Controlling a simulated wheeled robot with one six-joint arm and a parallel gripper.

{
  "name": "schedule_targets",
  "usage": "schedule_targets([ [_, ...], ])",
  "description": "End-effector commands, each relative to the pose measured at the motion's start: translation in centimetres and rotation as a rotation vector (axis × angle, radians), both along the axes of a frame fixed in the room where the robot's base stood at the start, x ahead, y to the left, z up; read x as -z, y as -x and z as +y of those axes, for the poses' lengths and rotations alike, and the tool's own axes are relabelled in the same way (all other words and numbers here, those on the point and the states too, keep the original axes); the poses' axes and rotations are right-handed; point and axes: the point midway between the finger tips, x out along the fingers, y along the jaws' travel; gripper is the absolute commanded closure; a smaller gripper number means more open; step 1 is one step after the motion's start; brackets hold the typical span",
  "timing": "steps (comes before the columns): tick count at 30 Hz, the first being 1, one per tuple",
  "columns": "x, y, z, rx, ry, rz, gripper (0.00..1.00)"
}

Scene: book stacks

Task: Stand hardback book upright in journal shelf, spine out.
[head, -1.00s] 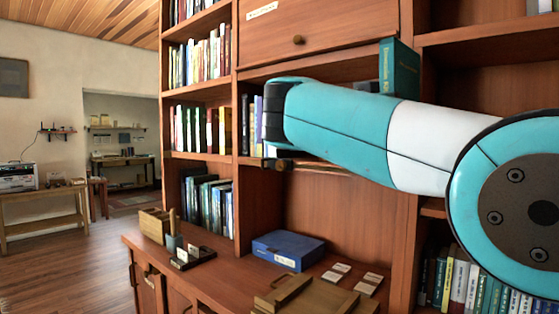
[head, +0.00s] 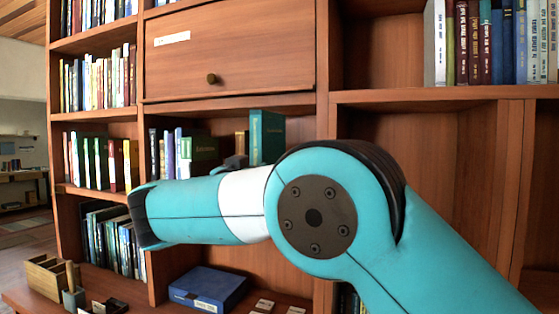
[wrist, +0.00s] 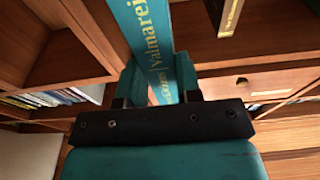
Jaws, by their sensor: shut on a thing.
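A teal-green hardback book (head: 267,137) with gold lettering stands upright above my arm in the head view. In the wrist view the book (wrist: 148,35) rises between the fingers of my gripper (wrist: 157,88), which is shut on its lower part. The lettered spine faces the wrist camera. In the head view my arm hides most of the gripper. Behind the book is the open shelf compartment (head: 300,128) under a drawer, with several books (head: 185,152) at its left. I cannot tell whether the held book is inside that compartment or in front of it.
The wide drawer (head: 230,50) with a knob is above. A blue box (head: 208,288) and small cards lie on the counter below. A wooden holder (head: 45,275) stands at the counter's left. The compartment (head: 430,140) to the right looks empty. Upright dividers separate the bays.

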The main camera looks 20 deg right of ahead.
Motion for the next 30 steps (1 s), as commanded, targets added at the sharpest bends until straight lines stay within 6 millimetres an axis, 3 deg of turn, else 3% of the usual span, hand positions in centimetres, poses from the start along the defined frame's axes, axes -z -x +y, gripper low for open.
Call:
schedule_targets([
  [1, -1.1, -0.2, -0.3, 0.002, 0.003, 0.000, 1.00],
  [16, -1.1, -3.0, -2.7, 0.005, 0.002, 0.000, 1.00],
  [30, -0.6, -10.4, -8.2, 0.006, 0.000, -0.003, 1.00],
])
